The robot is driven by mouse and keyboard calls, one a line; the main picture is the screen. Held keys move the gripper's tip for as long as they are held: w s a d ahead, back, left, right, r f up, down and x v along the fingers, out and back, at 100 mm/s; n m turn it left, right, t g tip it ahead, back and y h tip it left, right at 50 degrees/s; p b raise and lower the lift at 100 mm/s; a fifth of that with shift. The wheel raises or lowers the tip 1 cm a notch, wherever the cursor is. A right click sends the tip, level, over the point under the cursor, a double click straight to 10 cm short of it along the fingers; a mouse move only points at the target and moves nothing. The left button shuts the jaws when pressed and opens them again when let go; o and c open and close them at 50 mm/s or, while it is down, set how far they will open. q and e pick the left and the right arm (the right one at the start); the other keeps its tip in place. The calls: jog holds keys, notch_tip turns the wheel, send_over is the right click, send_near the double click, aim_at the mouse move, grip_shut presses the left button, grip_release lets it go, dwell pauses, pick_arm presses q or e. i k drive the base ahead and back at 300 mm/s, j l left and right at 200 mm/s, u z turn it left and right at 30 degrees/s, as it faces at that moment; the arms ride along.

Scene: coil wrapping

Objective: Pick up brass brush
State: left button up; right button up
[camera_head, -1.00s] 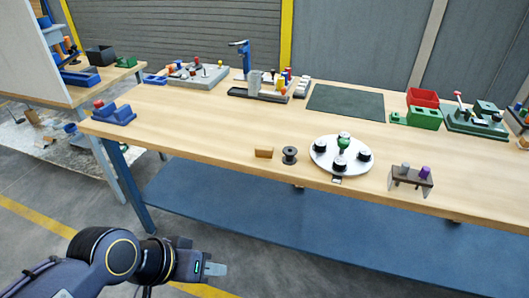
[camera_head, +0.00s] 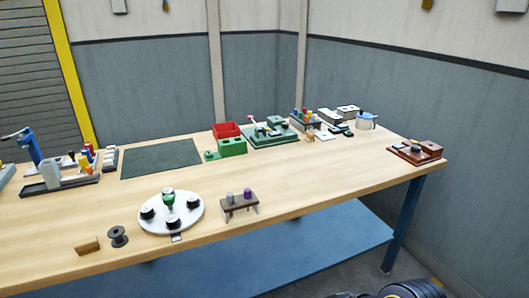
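I cannot make out a brass brush for certain among the small items on the wooden table (camera_head: 300,185). A small tan block (camera_head: 87,245) lies near the table's front edge at the left, beside a dark spool (camera_head: 118,237). A dark arm part of mine shows at the bottom right edge, but its fingers are out of the picture. My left gripper is not in view.
A white round plate (camera_head: 185,222) with black pieces and a small brown stand (camera_head: 240,205) sit near the front. A dark green mat (camera_head: 161,158), a red bin (camera_head: 226,130), a green fixture (camera_head: 270,134) and a brown board (camera_head: 415,153) lie farther back. Bare wood lies right of the stand.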

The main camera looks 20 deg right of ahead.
aim_at(82, 247)
jog(key=j+z, duration=0.1)
jog(key=z, duration=0.8)
jog(key=j+z, duration=0.8)
jog(key=j, duration=0.15)
jog(key=k+j+z, duration=0.2)
jog(key=j+z, duration=0.15)
jog(key=k+j, duration=0.15)
jog(key=j, duration=0.25)
jog(key=k+j+z, duration=0.1)
jog(key=j, duration=0.25)
jog(key=k+j, duration=0.15)
jog(key=j, duration=0.25)
jog(key=k+j+z, duration=0.1)
jog(key=j, duration=0.25)
jog(key=k, duration=0.05)
